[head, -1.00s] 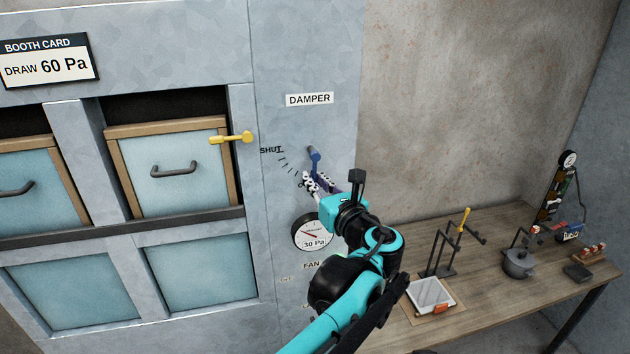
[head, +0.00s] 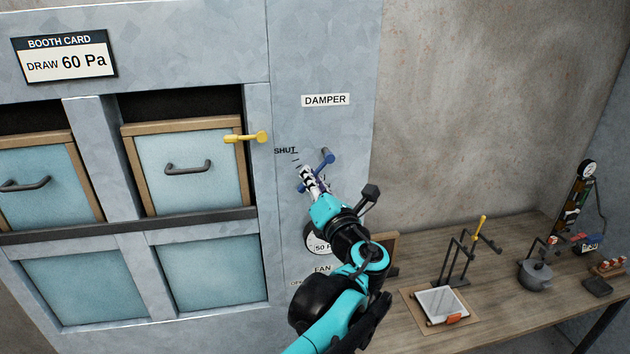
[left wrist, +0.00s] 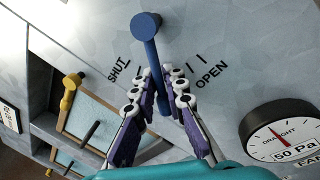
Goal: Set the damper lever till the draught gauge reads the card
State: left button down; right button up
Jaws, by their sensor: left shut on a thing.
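The blue damper lever (head: 325,158) sits on the grey booth panel under the DAMPER label. In the left wrist view the lever (left wrist: 146,27) runs from its round pivot down between my fingers, between the SHUT and OPEN marks. My left gripper (head: 309,178) is shut on the lever; it also shows in the left wrist view (left wrist: 163,92). The draught gauge (head: 314,244) is partly hidden by my left arm; in the left wrist view the gauge (left wrist: 285,132) reads 50 Pa. The booth card (head: 64,58) says DRAW 60 Pa. My right gripper is not in view.
A yellow handle (head: 247,137) sticks out left of the lever, beside a framed window panel with a dark handle (head: 187,167). A wooden bench (head: 410,335) at the right carries a tray, a stand and a grey pot (head: 536,275).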

pick_arm(q)
jog(key=shift+a+r+m, duration=0.1)
jog(key=shift+r+m, duration=0.05)
jog(key=shift+m, duration=0.25)
jog(key=c, duration=1.5)
grip_release()
jog(key=shift+c, duration=0.2)
jog(key=shift+s, duration=0.15)
jog(key=v, duration=1.2)
jog(key=shift+a, duration=0.1)
